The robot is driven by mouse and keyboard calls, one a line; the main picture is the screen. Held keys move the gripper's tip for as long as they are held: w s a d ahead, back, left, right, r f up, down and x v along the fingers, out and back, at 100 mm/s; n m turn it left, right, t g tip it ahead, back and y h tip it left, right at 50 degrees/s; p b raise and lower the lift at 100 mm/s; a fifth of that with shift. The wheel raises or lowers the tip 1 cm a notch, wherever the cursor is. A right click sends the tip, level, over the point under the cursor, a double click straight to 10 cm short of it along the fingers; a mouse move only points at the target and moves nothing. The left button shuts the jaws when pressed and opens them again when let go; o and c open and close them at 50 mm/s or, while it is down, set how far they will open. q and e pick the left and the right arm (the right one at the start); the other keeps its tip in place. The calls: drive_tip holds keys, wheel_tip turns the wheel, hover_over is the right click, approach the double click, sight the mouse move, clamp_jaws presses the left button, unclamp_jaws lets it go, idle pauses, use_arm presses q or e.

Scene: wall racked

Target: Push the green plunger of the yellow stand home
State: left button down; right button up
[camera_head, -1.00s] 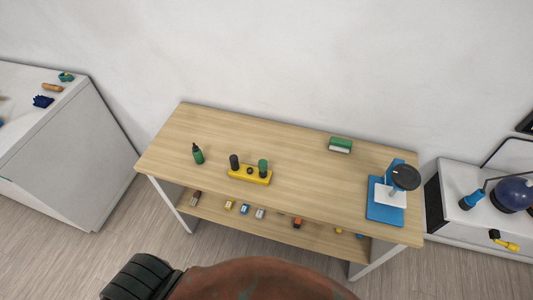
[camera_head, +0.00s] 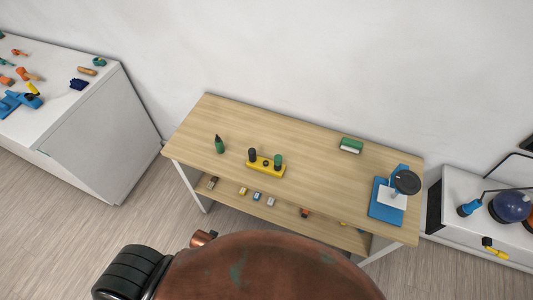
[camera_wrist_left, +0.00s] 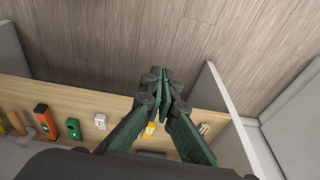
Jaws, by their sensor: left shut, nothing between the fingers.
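The yellow stand (camera_head: 259,171) sits on the wooden table top, left of its middle. Its green plunger (camera_head: 278,160) stands upright at the right end. A black plunger (camera_head: 252,154) stands at the left end, with a small dark knob between them. My left gripper (camera_wrist_left: 163,82) shows in the left wrist view with its fingers together and nothing between them. It is over the lower shelf side of the table and the floor; the stand cannot be made out there. Neither gripper shows in the head view.
A green bottle (camera_head: 220,145) stands left of the stand. A green-and-white block (camera_head: 351,145) lies at the back. A blue stand with a black disc (camera_head: 406,182) is at the right end. Several small items lie on the lower shelf. A white cabinet (camera_head: 95,125) stands left.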

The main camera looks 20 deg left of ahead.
use_arm(q)
wheel_tip(320, 180, up, 14)
drive_tip(key=w+r+p, duration=0.1)
drive_tip(key=w+p, duration=0.1)
drive_tip(key=p, duration=0.1)
wheel_tip(320, 180, up, 24)
drive_tip(key=t+h+p, duration=0.1)
drive_tip(key=t+p, duration=0.5)
drive_tip(key=t, duration=0.7)
hover_over(278, 160)
drive_tip(key=s, duration=0.1)
drive_tip(key=shift+s+a+f+b, duration=0.15)
drive_tip(key=shift+f+b, duration=0.45)
drive_tip(key=shift+f, duration=0.4)
drive_tip(key=shift+a+f+b, duration=0.1)
drive_tip(key=shift+f+b, duration=0.5)
drive_tip(key=shift+f, duration=0.4)
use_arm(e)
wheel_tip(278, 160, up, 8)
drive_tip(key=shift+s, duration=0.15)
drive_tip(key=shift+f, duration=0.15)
